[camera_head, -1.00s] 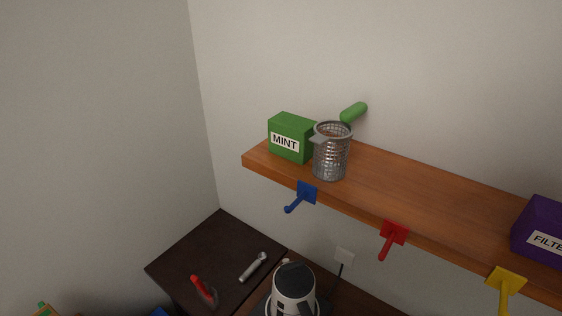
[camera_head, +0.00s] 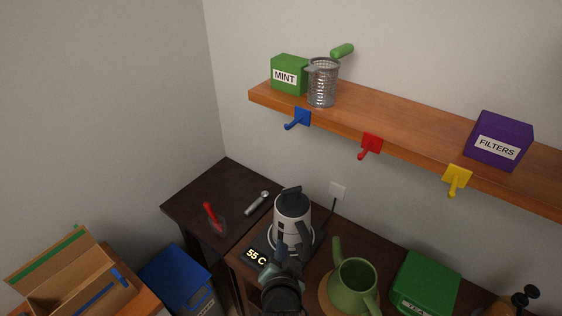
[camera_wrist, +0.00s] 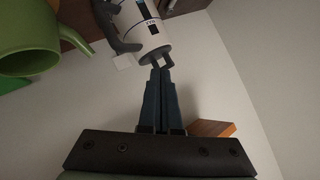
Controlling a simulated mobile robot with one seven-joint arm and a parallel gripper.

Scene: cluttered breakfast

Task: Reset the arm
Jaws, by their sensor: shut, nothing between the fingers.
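My gripper (camera_wrist: 161,72) is shut and empty in the wrist view, its two dark fingers together. The fingertips appear close to the white and black kettle (camera_wrist: 138,22); I cannot tell whether they touch it. In the head view my gripper (camera_head: 279,243) shows in front of the kettle (camera_head: 292,212), hiding part of its lower front. The kettle is upright on its base, with a display (camera_head: 256,257) reading 55 C beside it.
A green pot (camera_head: 355,283) and a green box (camera_head: 425,284) stand right of the kettle. A red-handled tool (camera_head: 211,215) and a metal scoop (camera_head: 256,203) lie to the left. Above, a wooden shelf (camera_head: 400,127) holds a MINT box (camera_head: 289,75), a mesh strainer (camera_head: 322,85) and a FILTERS box (camera_head: 498,141).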

